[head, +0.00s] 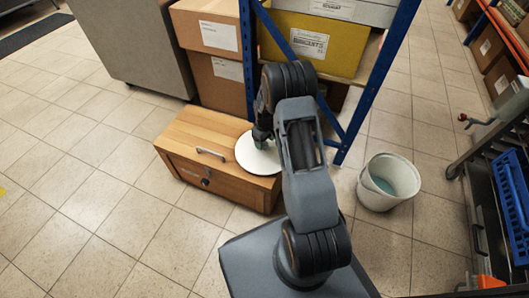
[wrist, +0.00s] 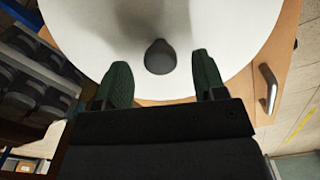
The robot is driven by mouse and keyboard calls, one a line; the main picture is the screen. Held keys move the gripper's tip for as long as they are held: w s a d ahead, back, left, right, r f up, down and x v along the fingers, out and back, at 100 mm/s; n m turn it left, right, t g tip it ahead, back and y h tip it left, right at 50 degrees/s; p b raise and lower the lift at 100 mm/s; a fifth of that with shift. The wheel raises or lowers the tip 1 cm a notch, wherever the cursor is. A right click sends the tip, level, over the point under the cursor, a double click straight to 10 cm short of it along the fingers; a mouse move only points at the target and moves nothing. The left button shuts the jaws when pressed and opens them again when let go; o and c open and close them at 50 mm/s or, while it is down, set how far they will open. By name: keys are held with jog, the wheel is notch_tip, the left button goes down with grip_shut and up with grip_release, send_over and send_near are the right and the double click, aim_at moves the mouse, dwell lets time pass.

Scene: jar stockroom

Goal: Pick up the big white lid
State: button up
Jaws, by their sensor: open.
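The big white lid (head: 259,157) is a round disc lying on top of a wooden chest. In the wrist view the lid (wrist: 95,25) fills the upper part, with a dark grey knob (wrist: 160,57) on it. My gripper (wrist: 160,82) is open. Its two green-padded fingers are on either side of the knob's place in the picture, with gaps to both sides. In the head view my gripper (head: 262,138) is just over the lid's back part, and my arm hides the lid's right edge. I cannot tell whether the fingers touch the lid.
The wooden chest (head: 190,160) has a metal handle (head: 211,153) on its top. Cardboard boxes (head: 215,75) and a blue-framed rack (head: 383,70) stand behind it. A white bucket (head: 388,182) is on the floor at right. The tiled floor at left is clear.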

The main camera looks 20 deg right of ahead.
notch_tip(320, 180, down, 2)
jog(key=shift+f+b, duration=0.25)
jog(key=shift+b, duration=0.05)
jog(key=c, duration=1)
jog(key=shift+r, duration=0.1)
jog(key=shift+r, duration=0.1)
